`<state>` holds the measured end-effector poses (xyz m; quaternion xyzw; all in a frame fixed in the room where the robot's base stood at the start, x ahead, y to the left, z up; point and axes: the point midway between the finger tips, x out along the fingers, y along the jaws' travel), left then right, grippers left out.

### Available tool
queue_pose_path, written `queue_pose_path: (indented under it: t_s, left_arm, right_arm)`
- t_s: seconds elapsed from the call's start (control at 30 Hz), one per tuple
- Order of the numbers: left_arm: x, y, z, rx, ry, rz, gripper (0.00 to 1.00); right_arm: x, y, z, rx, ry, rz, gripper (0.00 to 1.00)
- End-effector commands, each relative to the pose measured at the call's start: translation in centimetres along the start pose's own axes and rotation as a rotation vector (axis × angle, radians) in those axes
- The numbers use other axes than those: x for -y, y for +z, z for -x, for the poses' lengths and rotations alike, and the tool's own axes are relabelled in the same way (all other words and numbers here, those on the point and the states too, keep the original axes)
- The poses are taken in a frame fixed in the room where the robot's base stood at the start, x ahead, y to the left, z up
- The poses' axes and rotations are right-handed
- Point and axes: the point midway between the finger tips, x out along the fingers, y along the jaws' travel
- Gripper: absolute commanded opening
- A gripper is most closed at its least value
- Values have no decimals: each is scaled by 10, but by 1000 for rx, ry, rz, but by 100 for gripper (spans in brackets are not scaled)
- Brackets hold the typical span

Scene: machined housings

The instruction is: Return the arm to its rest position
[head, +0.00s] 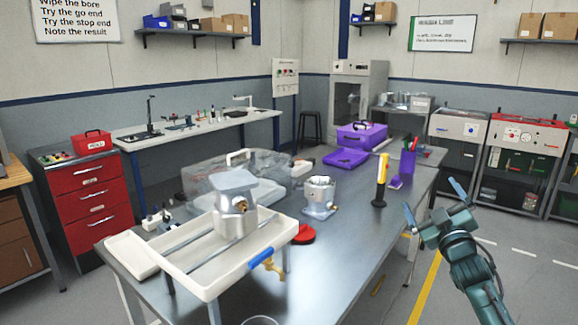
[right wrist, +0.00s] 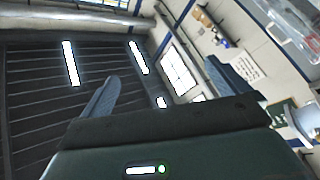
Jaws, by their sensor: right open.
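My right gripper (head: 433,203) is held up over the floor at the right of the workbench in the head view. Its two blue fingers are spread apart with nothing between them. In the right wrist view the open fingers (right wrist: 166,80) point towards the ceiling and upper wall, and the space between them is empty. My right arm comes in from the lower right. My left gripper is in neither view.
The metal workbench (head: 345,262) carries a white tray (head: 205,285) with a housing (head: 236,207), another housing (head: 320,197), a yellow-and-black tool (head: 381,180) and a purple case (head: 362,135). Clear floor lies right of the bench, before the red-topped cabinet (head: 522,140).

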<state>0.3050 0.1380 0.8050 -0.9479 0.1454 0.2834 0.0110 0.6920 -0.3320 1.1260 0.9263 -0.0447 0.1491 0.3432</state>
Motion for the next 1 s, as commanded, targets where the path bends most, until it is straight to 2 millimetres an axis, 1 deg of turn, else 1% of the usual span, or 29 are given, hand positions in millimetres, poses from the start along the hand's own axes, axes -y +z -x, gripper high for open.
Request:
queue_pose_path:
  t_s: [0.03,0.1,0.2,0.27,0.3,0.37,0.4,0.47,0.57,0.6,0.67,0.7,0.77,0.8,0.87,0.9,0.97,1.0]
  left_arm:
    - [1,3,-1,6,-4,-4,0]
    - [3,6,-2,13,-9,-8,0]
    - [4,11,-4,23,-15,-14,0]
    - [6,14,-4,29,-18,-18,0]
    - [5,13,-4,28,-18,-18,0]
    - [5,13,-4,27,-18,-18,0]
    - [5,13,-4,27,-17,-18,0]
    - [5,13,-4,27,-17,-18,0]
    - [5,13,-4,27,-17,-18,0]
    - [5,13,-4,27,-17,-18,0]
    - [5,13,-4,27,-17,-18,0]
    - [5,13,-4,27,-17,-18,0]
    - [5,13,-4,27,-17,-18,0]
    - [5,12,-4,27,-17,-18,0]
    - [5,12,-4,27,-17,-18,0]
    - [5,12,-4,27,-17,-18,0]
    - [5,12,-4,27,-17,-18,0]
    - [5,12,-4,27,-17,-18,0]
  right_arm:
    - [2,15,1,77,-8,-69,100]
    - [7,34,3,183,-24,-166,100]
    - [19,58,10,325,-54,-294,100]
    - [27,71,16,408,-75,-367,100]
    - [46,77,31,418,-101,-365,100]
    - [67,81,49,428,-131,-366,100]
    - [80,84,61,437,-152,-368,100]
    - [100,88,81,451,-182,-373,100]
    - [135,94,121,479,-239,-387,100]
    - [150,96,140,493,-265,-395,100]
    - [174,97,172,516,-306,-410,100]
    - [189,96,196,533,-335,-423,100]
    - [212,93,235,561,-379,-448,100]
    - [226,90,262,581,-409,-466,100]
    - [243,82,303,613,-451,-497,100]
    - [253,76,329,634,-475,-517,100]
    - [263,66,365,665,-507,-548,100]
    - [269,58,386,685,-525,-569,100]
